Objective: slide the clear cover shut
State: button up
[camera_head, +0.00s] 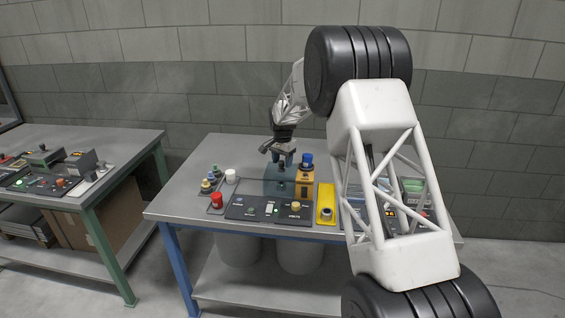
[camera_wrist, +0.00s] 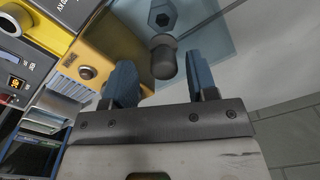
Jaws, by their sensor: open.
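The clear cover (camera_head: 278,181) is a bluish see-through piece on the middle table, just left of an orange box (camera_head: 304,184). In the wrist view the clear cover (camera_wrist: 208,30) reaches to the upper right, and a dark hexagonal part (camera_wrist: 163,18) shows there. A grey rounded knob (camera_wrist: 163,62) appears to stand on the cover. My gripper (camera_head: 282,158) is above the cover, pointing down. In the wrist view my gripper (camera_wrist: 161,85) is open, with the knob between its two blue fingers and visible gaps at its sides. I cannot tell how far the cover is open.
The orange box carries a blue knob (camera_head: 307,160). A black control panel (camera_head: 266,209) lies in front, with a yellow unit (camera_head: 326,204) to its right. Several coloured buttons and a white cylinder (camera_head: 231,176) stand to the left. Another table (camera_head: 120,150) is further left.

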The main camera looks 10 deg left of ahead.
jog(key=shift+r, duration=3.65)
jog(key=shift+d, duration=0.15)
jog(key=shift+s+d+r, duration=0.15)
jog(key=shift+s+r, duration=0.05)
jog(key=shift+r, duration=0.05)
jog(key=s+d+r+n, duration=0.1)
jog(key=s+d+r, duration=0.55)
jog(key=s, duration=0.35)
jog(key=s+d+r+n+t, duration=0.1)
jog(key=s+d+r, duration=0.4)
jog(key=s+d, duration=0.4)
jog(key=s+d+r+n, duration=0.1)
jog(key=s+d+r, duration=0.5)
jog(key=s, duration=0.5)
jog(key=s+d+f, duration=0.2)
jog(key=s+d, duration=0.1)
jog(key=s, duration=0.9)
jog(key=s+d+f+n+t, duration=0.1)
jog(key=s+d, duration=0.3)
jog(key=s, duration=0.8)
jog(key=s+d+f+n, duration=0.1)
jog(key=s+d+f, duration=0.2)
jog(key=s, duration=0.9)
jog(key=shift+d+f+t, duration=0.25)
jog(key=shift+d+t, duration=0.05)
jog(key=shift+d, duration=0.15)
